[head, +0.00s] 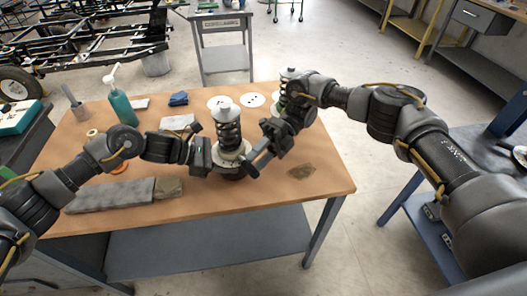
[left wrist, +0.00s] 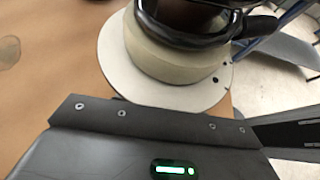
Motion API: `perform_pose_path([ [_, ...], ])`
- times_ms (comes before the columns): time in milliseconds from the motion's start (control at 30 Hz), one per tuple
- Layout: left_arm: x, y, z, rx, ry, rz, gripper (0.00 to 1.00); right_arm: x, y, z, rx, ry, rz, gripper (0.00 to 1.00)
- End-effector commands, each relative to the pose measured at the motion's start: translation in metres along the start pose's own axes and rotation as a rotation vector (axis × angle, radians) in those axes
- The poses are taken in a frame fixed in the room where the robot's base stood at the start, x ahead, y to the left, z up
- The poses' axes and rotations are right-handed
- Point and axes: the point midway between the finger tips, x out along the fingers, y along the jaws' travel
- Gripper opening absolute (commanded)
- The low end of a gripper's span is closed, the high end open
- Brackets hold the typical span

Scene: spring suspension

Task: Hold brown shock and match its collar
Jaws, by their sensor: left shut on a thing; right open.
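A shock (head: 228,132) with a dark coil spring and pale top cap stands upright near the table's middle. Its lower part has a cream collar (left wrist: 180,78) above a white round plate (left wrist: 112,62) with small black dots, seen in the left wrist view. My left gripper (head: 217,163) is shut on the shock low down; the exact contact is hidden. My right gripper (head: 266,150) is open just right of the shock's lower part; I cannot tell whether it touches. A second shock (head: 288,74) stands behind my right wrist, mostly hidden.
White discs with black dots (head: 253,100) (head: 218,102) lie behind the shock. A teal bottle (head: 122,108), blue cloth (head: 178,99) and long grey block (head: 110,195) are on the left. A brown patch (head: 301,172) lies right; the table's front right is otherwise clear.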

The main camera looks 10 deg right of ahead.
Motion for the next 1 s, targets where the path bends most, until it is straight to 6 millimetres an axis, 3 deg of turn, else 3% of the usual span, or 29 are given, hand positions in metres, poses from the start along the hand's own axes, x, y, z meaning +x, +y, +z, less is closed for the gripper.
perform_pose_path([
  [300,-0.001,0.001,-0.001,0.0,0.002,0.004,0.12,-0.024,0.0,0.001,-0.001,-0.003,-0.003,0.41],
  [800,-0.001,0.001,0.0,0.0,0.001,0.004,0.11,-0.027,0.0,0.0,0.0,-0.002,-0.001,0.41],
  [833,-0.001,0.001,0.0,0.0,0.001,0.004,0.43,-0.027,0.0,0.0,0.0,-0.002,-0.001,0.41],
  [1000,-0.001,0.001,0.0,0.0,0.001,0.002,0.64,-0.027,0.0,0.0,0.0,-0.002,-0.001,0.41],
])
